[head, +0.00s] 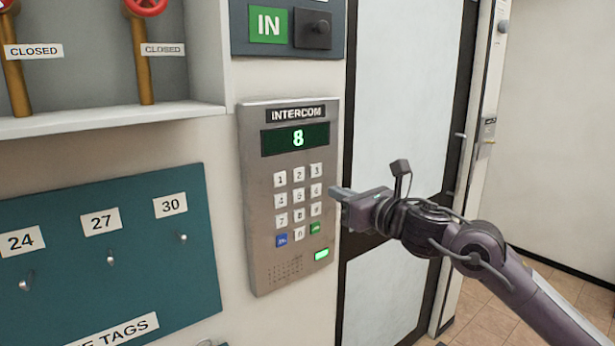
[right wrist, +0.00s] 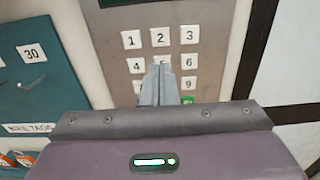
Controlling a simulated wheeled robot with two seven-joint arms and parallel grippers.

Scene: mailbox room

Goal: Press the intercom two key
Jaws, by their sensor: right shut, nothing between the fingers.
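The grey intercom panel (head: 258,195) is on the wall, with a green display (head: 296,138) reading 8. The two key (head: 298,174) is in the top row of white keys, between 1 and 3; it also shows in the right wrist view (right wrist: 160,37). My right gripper (head: 336,192) is shut and empty, to the right of the keypad in the head view. In the right wrist view its fingertips (right wrist: 160,68) lie below the two key and cover part of the 5 key. I cannot tell whether they touch the panel. My left gripper is not in view.
A teal board (head: 130,265) with numbered hooks is on the wall at left. A shelf (head: 110,118) with red valve wheels is above it. An IN sign panel (head: 240,42) is above the intercom. A door (head: 400,110) stands at right, behind my arm.

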